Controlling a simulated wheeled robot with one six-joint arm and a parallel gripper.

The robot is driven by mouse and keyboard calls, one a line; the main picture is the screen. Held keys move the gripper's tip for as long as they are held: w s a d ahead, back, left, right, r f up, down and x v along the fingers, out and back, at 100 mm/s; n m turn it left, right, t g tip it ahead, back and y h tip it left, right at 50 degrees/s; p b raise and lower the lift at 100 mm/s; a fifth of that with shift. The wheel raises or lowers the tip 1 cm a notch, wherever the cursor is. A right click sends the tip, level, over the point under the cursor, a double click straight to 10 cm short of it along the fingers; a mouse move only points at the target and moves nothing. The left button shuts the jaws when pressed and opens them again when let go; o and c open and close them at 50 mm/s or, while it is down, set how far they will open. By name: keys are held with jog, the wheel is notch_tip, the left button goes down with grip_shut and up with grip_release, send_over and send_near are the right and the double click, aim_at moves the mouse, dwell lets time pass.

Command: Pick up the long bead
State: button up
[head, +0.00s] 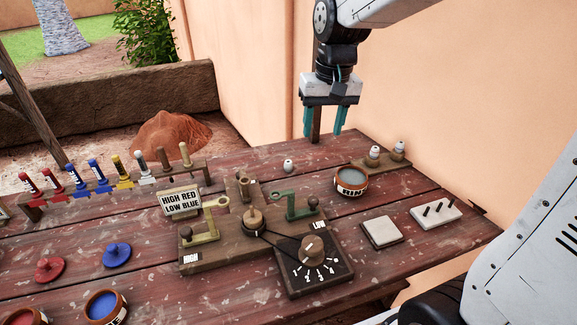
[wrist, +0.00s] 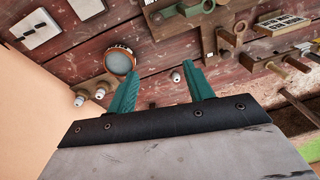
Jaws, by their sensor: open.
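A small pale bead (head: 288,165) with a dark top stands alone on the table; it also shows in the wrist view (wrist: 176,77), between the fingertips in the picture. Two more pale beads, a left one (head: 374,152) and a right one (head: 399,146), stand on a wooden rack (head: 385,163) at the back right. I cannot tell for sure which is the long bead. My gripper (head: 322,135) is open and empty, pointing down above the table's back edge, to the right of the lone bead and left of the rack. It also shows in the wrist view (wrist: 164,74).
A water-filled bowl (head: 350,190) stands in front of the rack. A pale tile (head: 381,232) and a pegged plate (head: 437,213) lie right. A wall rises behind.

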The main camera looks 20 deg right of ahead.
jog(key=w+f, duration=0.8)
jog(key=w, duration=0.4)
jog(key=m, duration=0.2)
send_over(289, 162)
jog(key=s, duration=0.1)
jog(key=shift+g, duration=0.3)
jog(key=f, duration=1.1)
jog(key=shift+s+a, duration=0.1)
jog(key=shift+a, duration=0.15)
jog(key=f, duration=0.5)
jog(key=shift+w+d+f, duration=0.15)
jog(key=shift+w+f, duration=0.2)
jog(key=c, duration=0.9)
